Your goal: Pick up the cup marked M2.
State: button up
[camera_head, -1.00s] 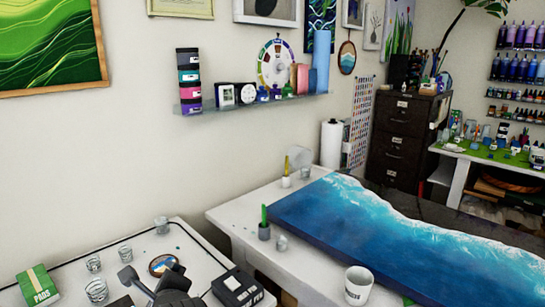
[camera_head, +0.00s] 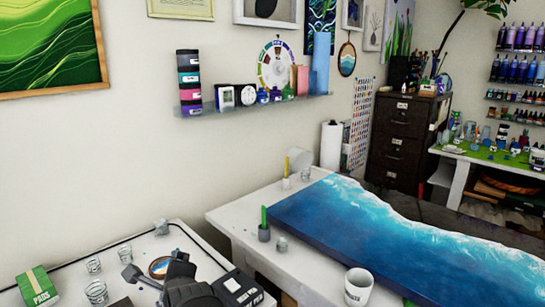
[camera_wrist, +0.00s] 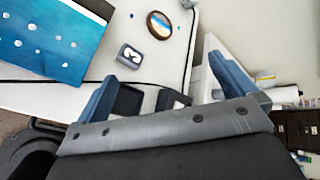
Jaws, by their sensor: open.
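Several small clear cups stand on the left table in the head view: one at the left (camera_head: 93,265), one nearer the front (camera_head: 96,290), one at the back (camera_head: 161,226). A white cup (camera_head: 358,286) with a dark mark stands on the right table. I cannot read M2 on any of them. A small grey object with a white mark (camera_wrist: 130,57) lies ahead of the left finger.
A green box (camera_head: 37,286) stands at the left table's front and a black box (camera_head: 238,290) at its right. The blue resin slab (camera_head: 390,235) covers much of the right table. A grey holder (camera_head: 264,233) and a small jar (camera_head: 282,244) stand beside it.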

jog(key=c, duration=0.5)
jog(key=n+g+h, duration=0.4)
jog(key=n+g, duration=0.2)
jog(key=n, duration=1.8)
send_over(96, 288)
jog(key=s+d, duration=0.3)
notch_tip(96, 288, down, 10)
jog(key=shift+a+r, duration=0.1)
jog(key=shift+r, duration=0.05)
jog(key=shift+s+x, duration=0.1)
jog(key=shift+x, duration=1.2)
jog(key=shift+s+x, duration=0.15)
jog(key=shift+x, duration=1.2)
